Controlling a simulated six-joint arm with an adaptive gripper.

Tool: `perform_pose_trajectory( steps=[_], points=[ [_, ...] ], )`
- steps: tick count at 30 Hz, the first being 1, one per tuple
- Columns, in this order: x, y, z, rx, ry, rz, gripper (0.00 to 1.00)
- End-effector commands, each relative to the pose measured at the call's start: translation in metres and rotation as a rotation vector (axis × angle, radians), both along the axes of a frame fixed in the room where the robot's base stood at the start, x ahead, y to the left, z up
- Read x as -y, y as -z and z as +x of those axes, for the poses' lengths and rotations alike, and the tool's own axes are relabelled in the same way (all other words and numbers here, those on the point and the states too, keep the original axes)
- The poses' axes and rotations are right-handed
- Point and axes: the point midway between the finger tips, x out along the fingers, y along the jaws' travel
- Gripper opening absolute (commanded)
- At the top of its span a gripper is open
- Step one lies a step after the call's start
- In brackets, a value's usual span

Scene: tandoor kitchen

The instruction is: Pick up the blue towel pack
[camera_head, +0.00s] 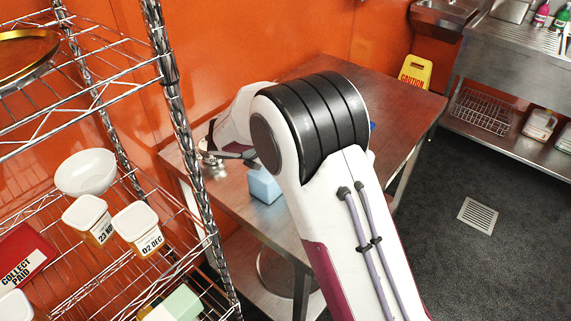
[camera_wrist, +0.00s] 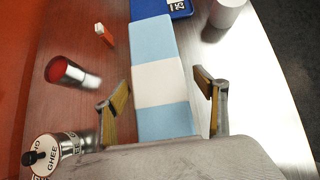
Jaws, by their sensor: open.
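The blue towel pack, light blue with a white band, lies on the metal table. In the wrist view the pack (camera_wrist: 158,42) runs from the top centre down between my fingers. In the head view only part of the pack (camera_head: 264,187) shows, left of my arm. My gripper (camera_wrist: 163,88) is open, with one finger at each side of the pack. A gap shows on both sides, so the fingers do not look closed on it. In the head view my gripper (camera_head: 228,156) is partly hidden behind my arm, just above and left of the pack.
In the wrist view a dark blue labelled item (camera_wrist: 177,8) is beyond the pack's far end, with a white cylinder (camera_wrist: 226,12) to its right. A red-topped cylinder (camera_wrist: 72,73), a small red-and-white item (camera_wrist: 104,34) and a ghee tin (camera_wrist: 52,150) are left. A wire rack (camera_head: 166,75) flanks the table (camera_head: 395,110).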

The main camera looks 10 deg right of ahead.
Motion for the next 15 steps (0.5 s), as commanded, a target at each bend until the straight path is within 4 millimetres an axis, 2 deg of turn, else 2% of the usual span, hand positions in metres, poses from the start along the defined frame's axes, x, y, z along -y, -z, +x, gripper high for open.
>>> perform_pose_trajectory(
  steps=[9,15],
  points=[
    [0.0006,0.0007,0.0008,0.000,0.000,0.000,0.72],
    [0.0075,0.0096,0.0087,-0.001,0.002,0.000,0.72]
  ],
)
